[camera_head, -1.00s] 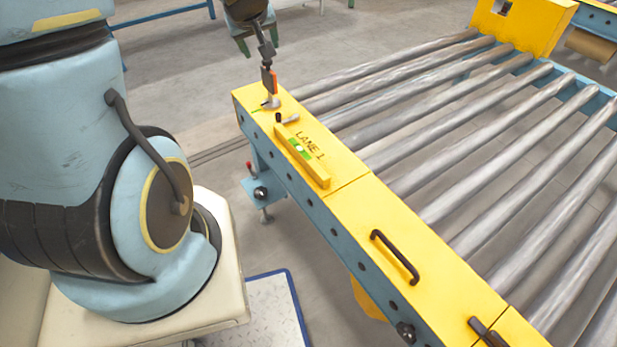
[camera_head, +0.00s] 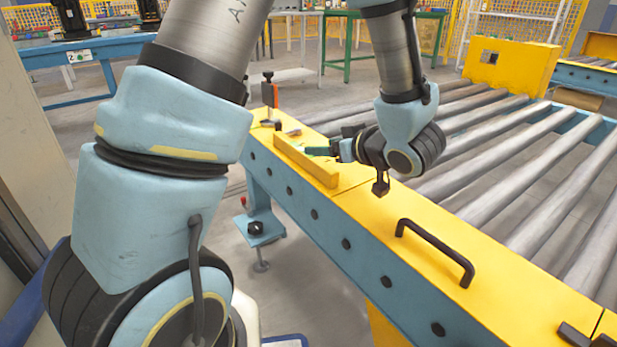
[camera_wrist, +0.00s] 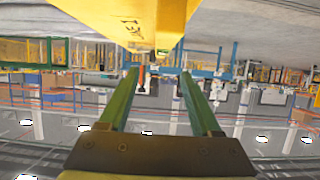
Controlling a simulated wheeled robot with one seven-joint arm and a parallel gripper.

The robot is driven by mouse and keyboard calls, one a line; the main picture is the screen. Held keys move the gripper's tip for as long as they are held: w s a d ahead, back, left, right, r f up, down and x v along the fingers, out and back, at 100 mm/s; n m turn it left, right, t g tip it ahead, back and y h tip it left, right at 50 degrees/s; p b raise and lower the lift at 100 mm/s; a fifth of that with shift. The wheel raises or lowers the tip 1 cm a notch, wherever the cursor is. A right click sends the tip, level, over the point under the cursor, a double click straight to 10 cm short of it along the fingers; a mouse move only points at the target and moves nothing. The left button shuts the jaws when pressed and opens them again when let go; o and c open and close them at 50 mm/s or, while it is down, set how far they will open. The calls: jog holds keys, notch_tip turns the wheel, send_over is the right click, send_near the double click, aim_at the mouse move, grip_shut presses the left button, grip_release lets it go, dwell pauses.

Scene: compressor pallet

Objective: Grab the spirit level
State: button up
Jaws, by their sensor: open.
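The spirit level (camera_head: 303,161) is a yellow bar lying along the yellow top of the conveyor's side rail (camera_head: 375,215). My gripper (camera_head: 310,151) is just to the right of the bar, low over the rail, its green fingers pointing left toward it. In the wrist view, my gripper (camera_wrist: 158,75) shows two green fingers spread apart with nothing between them. A yellow surface (camera_wrist: 125,15) with dark lettering fills the top of that view. I cannot make out the level there. The level's vial is not visible in the head view; whether a finger touches the bar I cannot tell.
A black handle (camera_head: 435,250) stands up from the rail nearer the camera. An upright tool with an orange part (camera_head: 269,97) stands at the rail's far end. Metal rollers (camera_head: 540,170) lie to the right. A blue table (camera_head: 95,50) is at the back left.

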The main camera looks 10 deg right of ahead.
aim_at(300, 148)
jog(key=b+x, duration=0.1)
jog(key=x, duration=0.4)
jog(key=shift+w+a+f+b, duration=0.1)
jog(key=shift+a+f+b, duration=0.05)
jog(key=shift+f+b, duration=0.15)
jog(key=b+x, duration=0.2)
jog(key=x, duration=0.2)
jog(key=shift+a+f, duration=0.1)
jog(key=shift+f, duration=0.05)
jog(key=shift+w+a+f, duration=0.1)
jog(key=shift+w+a, duration=0.05)
jog(key=shift+w, duration=0.3)
grip_shut()
